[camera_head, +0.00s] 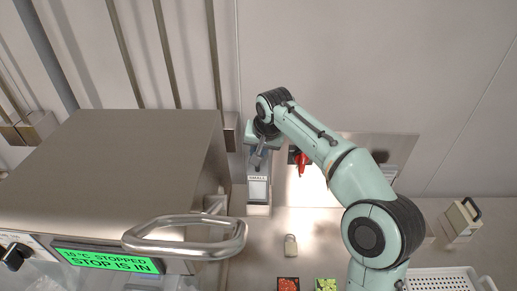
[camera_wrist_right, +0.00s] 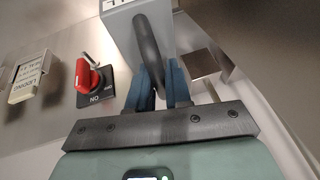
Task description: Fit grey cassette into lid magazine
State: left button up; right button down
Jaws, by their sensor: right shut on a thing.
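The grey cassette (camera_wrist_right: 135,30) is a light grey box with a dark curved handle in the right wrist view. My right gripper (camera_wrist_right: 160,85) has its blue fingers closed around this handle. The arm and gripper partly hide this spot, so I cannot tell how far the cassette is seated. My left gripper is not in view.
A beige handled box (camera_head: 461,217) and white basket (camera_head: 440,280) are at right.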

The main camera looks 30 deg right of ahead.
jog(key=shift+s, duration=0.1)
dwell(0.3)
jog(key=shift+f+b, duration=0.7)
jog(key=shift+f, duration=0.9)
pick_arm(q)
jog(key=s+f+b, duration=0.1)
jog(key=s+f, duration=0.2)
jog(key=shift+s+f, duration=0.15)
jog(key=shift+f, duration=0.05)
pick_arm(e)
notch_tip(320, 180, down, 3)
jog(key=shift+r, duration=0.2)
jog(key=c, duration=1)
grip_release()
jog(key=shift+f, duration=0.1)
jog(key=p+v, duration=0.1)
jog(key=v, duration=1.1)
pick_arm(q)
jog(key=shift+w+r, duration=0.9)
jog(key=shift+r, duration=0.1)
pick_arm(e)
jog(key=shift+v, duration=0.8)
